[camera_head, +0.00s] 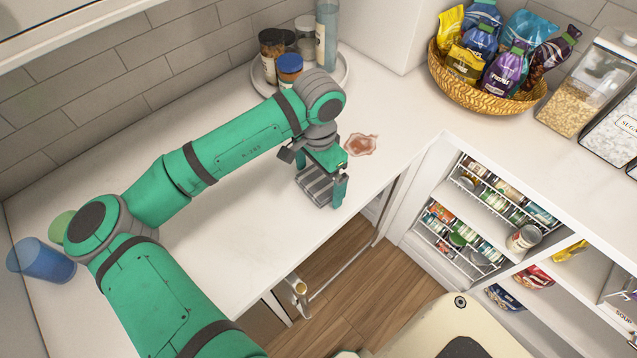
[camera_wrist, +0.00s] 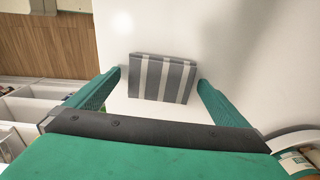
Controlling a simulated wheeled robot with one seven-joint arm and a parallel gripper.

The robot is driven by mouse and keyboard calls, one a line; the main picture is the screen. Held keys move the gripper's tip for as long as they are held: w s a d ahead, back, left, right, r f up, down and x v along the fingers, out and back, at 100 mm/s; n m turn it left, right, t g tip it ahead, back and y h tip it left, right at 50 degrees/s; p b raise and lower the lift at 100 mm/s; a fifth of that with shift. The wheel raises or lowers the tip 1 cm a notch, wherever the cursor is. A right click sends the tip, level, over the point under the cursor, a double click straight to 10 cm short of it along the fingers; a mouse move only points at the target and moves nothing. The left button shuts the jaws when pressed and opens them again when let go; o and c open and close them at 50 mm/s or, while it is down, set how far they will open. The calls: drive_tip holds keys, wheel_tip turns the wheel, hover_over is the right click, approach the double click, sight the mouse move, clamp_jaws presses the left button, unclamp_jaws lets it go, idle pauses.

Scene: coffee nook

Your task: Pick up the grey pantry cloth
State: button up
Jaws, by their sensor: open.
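The grey pantry cloth (camera_head: 317,187) is a folded grey piece with pale stripes, lying on the white counter near its front edge. In the wrist view the cloth (camera_wrist: 162,79) lies flat between and beyond my fingertips. My gripper (camera_head: 322,181) is above the cloth and partly covers it in the head view. In the wrist view my gripper (camera_wrist: 160,77) is open, with one finger on each side of the cloth. Nothing is held. I cannot tell how far the fingertips are above the counter.
A brownish spill (camera_head: 361,145) lies on the counter right of my gripper. A round tray (camera_head: 343,82) with jars stands at the back. A wicker basket (camera_head: 481,93) of snack bags is at the right. Blue cup (camera_head: 42,261) stands far left. Open shelves (camera_head: 470,215) lie below the counter.

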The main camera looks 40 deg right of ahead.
sight(321, 184)
drive_tip(key=c, duration=1.1)
drive_tip(key=shift+r, duration=0.1)
drive_tip(key=shift+r, duration=0.2)
drive_tip(key=r, duration=0.3)
drive_tip(key=shift+s+r, duration=0.25)
drive_tip(key=shift+s, duration=0.15)
drive_tip(key=s+r, duration=0.3)
drive_tip(key=s, duration=0.1)
drive_tip(key=s+r, duration=0.3)
drive_tip(key=s, duration=0.1)
drive_tip(key=s+a+r, duration=0.1)
drive_tip(key=s+r, duration=0.2)
drive_tip(key=s, duration=0.2)
drive_tip(key=shift+s, duration=0.1)
